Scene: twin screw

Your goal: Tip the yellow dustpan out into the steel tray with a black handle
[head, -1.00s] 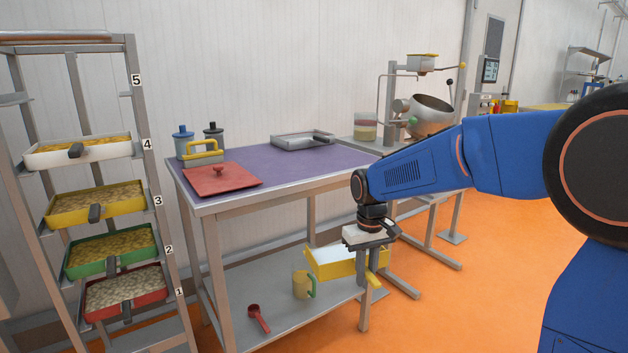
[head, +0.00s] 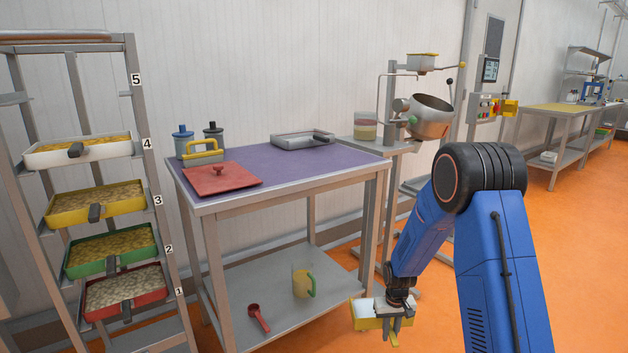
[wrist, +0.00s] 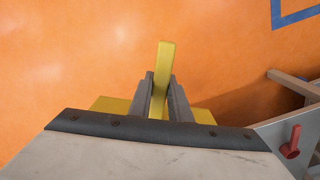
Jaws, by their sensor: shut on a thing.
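The yellow dustpan (head: 369,322) is low in front of the table's right front leg in the head view. It has some white content inside, only partly seen. My gripper (head: 396,322) is shut on its yellow handle. In the wrist view the handle (wrist: 164,70) stands between the two grey fingers of my gripper (wrist: 161,95). Most of the pan is hidden there behind the gripper body. The steel tray with a black handle (head: 291,141) lies on the purple table top towards its back right, apart from the dustpan.
The purple-topped table (head: 290,165) also holds a red lid (head: 222,181), a yellow-handled tool (head: 202,154) and two lidded jars. Its lower shelf bears a mug (head: 302,284) and a red scoop (head: 258,317). A rack of trays (head: 138,150) stands left. Orange floor is open at right.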

